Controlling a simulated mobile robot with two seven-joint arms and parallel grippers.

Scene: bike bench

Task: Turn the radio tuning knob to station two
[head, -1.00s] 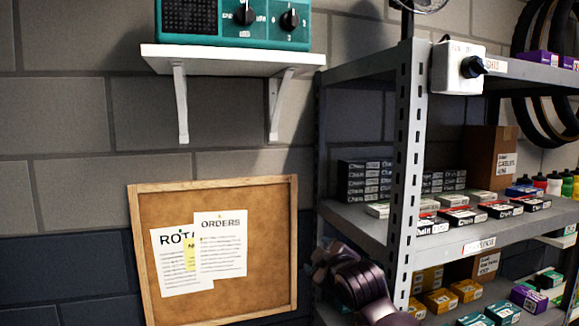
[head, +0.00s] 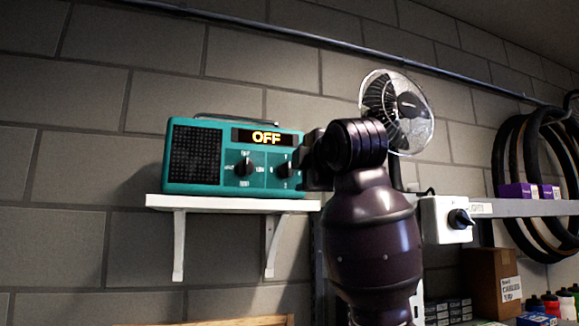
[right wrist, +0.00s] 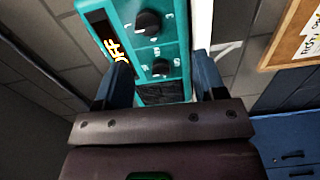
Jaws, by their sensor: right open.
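The teal radio (head: 195,152) stands on a white wall shelf (head: 232,204). Its display (head: 265,137) reads OFF. Two dark knobs sit on its front: a left knob (head: 245,167) and a right knob (head: 284,168). My right gripper (head: 314,160) is at the radio's right end in the head view. In the right wrist view its open fingers (right wrist: 162,62) stand either side of the left knob (right wrist: 160,68), with the right knob (right wrist: 148,22) beyond. Contact is unclear. My left gripper is not in view.
A fan (head: 396,110) stands behind my right arm. A white switch box (head: 442,220) with a dark knob is on the metal rack at right. Bike tires (head: 545,150) hang farther right. A cork board (right wrist: 290,45) shows in the right wrist view.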

